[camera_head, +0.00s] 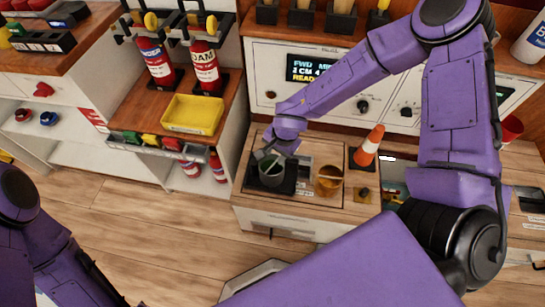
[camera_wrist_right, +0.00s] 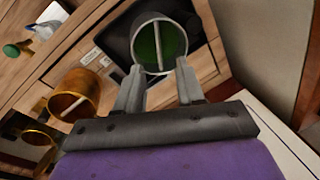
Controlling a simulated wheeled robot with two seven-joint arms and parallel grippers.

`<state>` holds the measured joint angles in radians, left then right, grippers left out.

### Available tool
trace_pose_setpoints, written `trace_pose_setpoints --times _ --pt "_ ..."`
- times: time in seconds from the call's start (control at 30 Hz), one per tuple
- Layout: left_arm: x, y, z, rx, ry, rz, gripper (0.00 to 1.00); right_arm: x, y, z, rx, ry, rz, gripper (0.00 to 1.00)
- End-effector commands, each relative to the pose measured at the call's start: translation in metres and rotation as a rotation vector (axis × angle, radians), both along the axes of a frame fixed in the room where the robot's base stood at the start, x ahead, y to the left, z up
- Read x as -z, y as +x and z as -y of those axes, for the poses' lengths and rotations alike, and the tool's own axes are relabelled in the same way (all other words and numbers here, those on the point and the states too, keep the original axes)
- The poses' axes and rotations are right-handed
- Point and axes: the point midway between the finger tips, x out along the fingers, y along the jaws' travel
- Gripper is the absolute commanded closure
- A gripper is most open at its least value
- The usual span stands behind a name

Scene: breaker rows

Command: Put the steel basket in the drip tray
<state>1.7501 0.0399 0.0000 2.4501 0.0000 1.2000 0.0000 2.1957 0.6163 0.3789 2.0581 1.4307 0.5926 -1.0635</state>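The steel basket (camera_head: 271,172) is a grey cylinder with a green inside and a bar across its mouth. It looks upright at the black drip tray (camera_head: 302,184) on the wooden worktop; I cannot tell whether it rests on the tray. In the right wrist view the basket (camera_wrist_right: 143,57) is just beyond my fingertips, with the dark tray (camera_wrist_right: 118,38) around it. My right gripper (camera_head: 270,156) is at the basket's rim, its two fingers apart with a gap between them; contact is unclear. My left gripper is out of view; only my left arm shows.
A copper-coloured basket (camera_head: 328,182) stands right of the tray. An orange cone (camera_head: 369,147) is farther right. A white panel with a display (camera_head: 312,68) rises behind.

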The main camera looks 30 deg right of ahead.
Motion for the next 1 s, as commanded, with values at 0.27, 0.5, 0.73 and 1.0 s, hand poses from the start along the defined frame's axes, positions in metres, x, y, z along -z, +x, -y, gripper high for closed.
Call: trace_pose_setpoints --times 0.27,0.5,0.73,1.0 --pt "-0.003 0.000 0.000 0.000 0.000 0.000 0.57 -0.009 -0.002 0.001 -0.001 -0.001 -0.002 0.62" --pt "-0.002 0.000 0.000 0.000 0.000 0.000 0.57 0.051 -0.077 0.037 -0.080 -0.265 -0.103 0.62" --pt "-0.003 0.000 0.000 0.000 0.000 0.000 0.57 0.095 -0.180 0.089 -0.282 -0.552 -0.044 0.62" --pt "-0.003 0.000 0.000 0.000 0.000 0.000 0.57 0.101 -0.232 0.086 -0.404 -0.490 0.058 0.62"
